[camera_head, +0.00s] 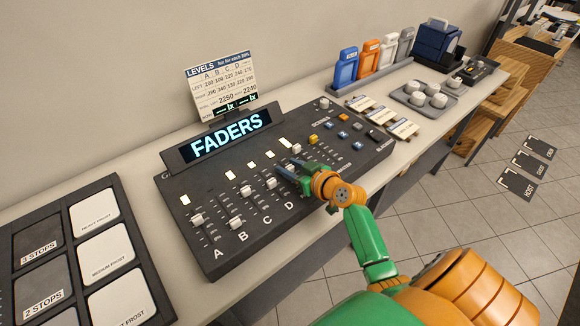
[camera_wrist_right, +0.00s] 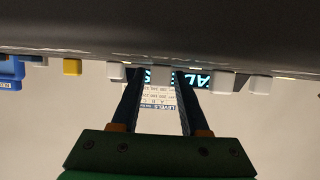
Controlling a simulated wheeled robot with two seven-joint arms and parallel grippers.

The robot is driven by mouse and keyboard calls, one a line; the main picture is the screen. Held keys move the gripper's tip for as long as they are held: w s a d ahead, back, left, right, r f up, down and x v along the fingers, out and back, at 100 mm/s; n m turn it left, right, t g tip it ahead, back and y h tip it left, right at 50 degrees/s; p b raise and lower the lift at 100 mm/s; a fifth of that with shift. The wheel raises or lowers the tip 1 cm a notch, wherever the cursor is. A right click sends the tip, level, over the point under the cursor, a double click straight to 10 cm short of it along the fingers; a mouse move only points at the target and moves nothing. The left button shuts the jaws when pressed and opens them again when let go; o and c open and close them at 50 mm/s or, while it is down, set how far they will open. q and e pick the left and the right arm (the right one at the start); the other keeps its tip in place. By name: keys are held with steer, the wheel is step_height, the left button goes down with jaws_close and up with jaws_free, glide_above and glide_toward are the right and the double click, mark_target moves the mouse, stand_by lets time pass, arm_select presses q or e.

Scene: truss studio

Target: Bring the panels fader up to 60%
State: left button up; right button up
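The fader console (camera_head: 225,250) is a dark sloped desk with a lit FADERS display (camera_head: 230,137). White fader caps stand along it, including one above A (camera_head: 197,219), one above B (camera_head: 236,222) and one left of my gripper (camera_head: 271,183). I cannot read which fader is marked panels. My right gripper (camera_head: 289,172) is low over the console's middle, right of the caps above the letters. In the right wrist view its two dark fingers (camera_wrist_right: 155,72) are apart. White caps show outside them, one left (camera_wrist_right: 116,70) and others right (camera_wrist_right: 222,82). Whether a cap stands between the tips is unclear.
A LEVELS card (camera_head: 222,85) stands behind the console. A rack of frost gel swatches (camera_head: 75,200) lies at the left. Coloured packs (camera_head: 368,57), a tray of white knobs (camera_head: 410,95) and a blue case (camera_head: 437,40) are at the back right.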

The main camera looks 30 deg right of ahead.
jaws_close()
steer(key=shift+f, duration=0.1)
stand_by(1.1)
